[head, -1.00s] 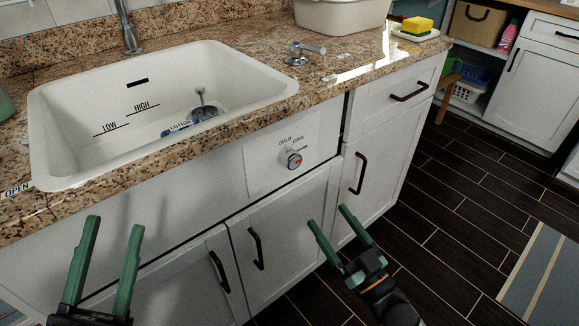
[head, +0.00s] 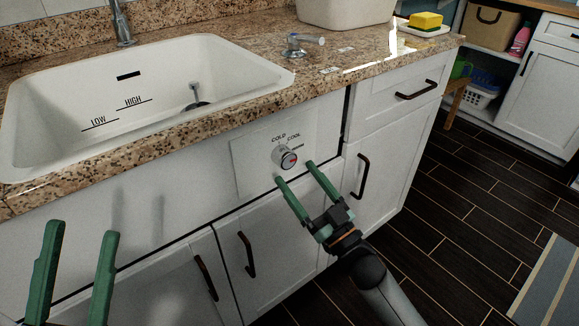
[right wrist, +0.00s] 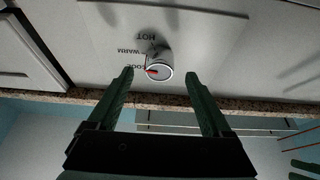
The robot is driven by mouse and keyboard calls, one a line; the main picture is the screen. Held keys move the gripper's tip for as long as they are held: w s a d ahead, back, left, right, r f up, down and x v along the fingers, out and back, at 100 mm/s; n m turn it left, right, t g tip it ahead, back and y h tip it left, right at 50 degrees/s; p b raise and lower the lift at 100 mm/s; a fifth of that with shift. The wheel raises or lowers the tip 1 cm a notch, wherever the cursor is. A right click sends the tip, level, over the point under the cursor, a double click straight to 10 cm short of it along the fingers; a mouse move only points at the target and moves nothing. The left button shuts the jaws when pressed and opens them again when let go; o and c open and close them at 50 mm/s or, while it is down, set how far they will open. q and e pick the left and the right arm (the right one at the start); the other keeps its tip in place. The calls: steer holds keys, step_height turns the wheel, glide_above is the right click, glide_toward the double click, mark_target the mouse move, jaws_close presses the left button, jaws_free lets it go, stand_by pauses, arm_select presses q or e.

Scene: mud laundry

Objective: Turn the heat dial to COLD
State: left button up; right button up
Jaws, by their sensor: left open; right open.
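The heat dial (head: 287,160) is a round white and silver knob with a red mark on its face. It sits on a white panel (head: 248,158) on the cabinet front below the sink, with COLD and COOL printed above it. In the right wrist view the dial (right wrist: 158,68) shows beyond and between the fingers, with HOT and WARM labels upside down. The red mark points toward the COOL side there. My right gripper (head: 293,170) is open, its fingertips just below and in front of the dial. My left gripper (head: 82,232) is open and empty at the lower left.
The white sink (head: 50,150) is set in a granite counter (head: 240,108) above the dial. Dark handles (head: 247,254) stick out from the cabinet doors below. A faucet lever (head: 303,43) stands on the counter.

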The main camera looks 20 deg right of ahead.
mark_target(290, 165)
steer(key=shift+x, duration=2.05)
jaws_close()
